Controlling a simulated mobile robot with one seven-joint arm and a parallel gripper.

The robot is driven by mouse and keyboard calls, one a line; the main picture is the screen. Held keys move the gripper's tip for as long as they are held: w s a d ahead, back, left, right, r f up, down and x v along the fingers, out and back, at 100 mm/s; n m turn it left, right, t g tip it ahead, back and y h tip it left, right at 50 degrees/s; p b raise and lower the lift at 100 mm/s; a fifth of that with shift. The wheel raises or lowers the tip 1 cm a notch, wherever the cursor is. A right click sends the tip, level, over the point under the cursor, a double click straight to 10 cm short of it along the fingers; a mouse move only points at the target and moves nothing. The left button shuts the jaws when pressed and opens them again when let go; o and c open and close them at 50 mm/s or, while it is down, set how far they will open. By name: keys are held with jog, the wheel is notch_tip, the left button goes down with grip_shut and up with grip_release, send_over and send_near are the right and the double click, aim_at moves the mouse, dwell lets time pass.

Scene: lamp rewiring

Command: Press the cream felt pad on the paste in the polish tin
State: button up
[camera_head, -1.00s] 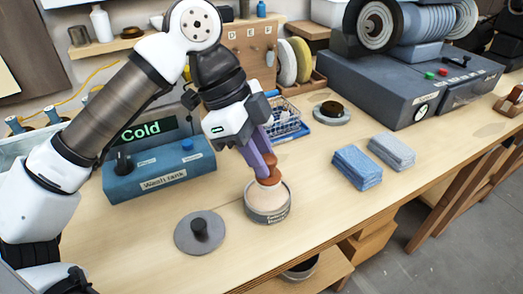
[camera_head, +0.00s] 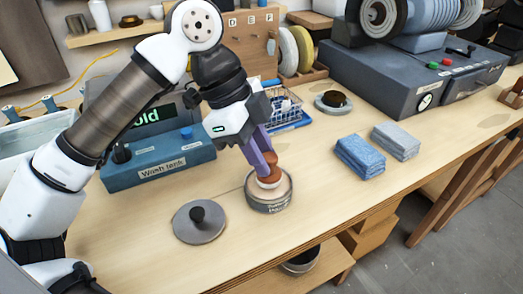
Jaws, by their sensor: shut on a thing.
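My gripper (camera_head: 262,155) is shut on the brown handle (camera_head: 270,170) of the cream felt pad (camera_head: 269,183). The pad is at the mouth of the round polish tin (camera_head: 269,204), over the paste. Only a thin cream edge of the pad shows below the handle. The pad hides most of the paste, and I cannot tell for sure whether it touches it. The tin stands upright and open on the bench. A grey round lid with a dark knob (camera_head: 199,220) lies flat to the left of the tin.
The blue wash tank box (camera_head: 160,165) stands behind at the left. Folded blue cloths (camera_head: 361,157) and grey-blue cloths (camera_head: 395,141) lie at the right. A wire basket (camera_head: 284,106) and a dish with a dark object (camera_head: 333,101) sit behind. The bench front is clear.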

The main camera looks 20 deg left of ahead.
jog(key=shift+f+b, duration=0.45)
jog(key=shift+f, duration=0.15)
dwell(0.6)
jog(key=shift+r+p, duration=2.5)
jog(key=shift+r, duration=1.05)
notch_tip(320, 180, up, 14)
jog(key=p, duration=1.3)
jog(key=shift+f+p, duration=0.15)
jog(key=shift+p, duration=0.2)
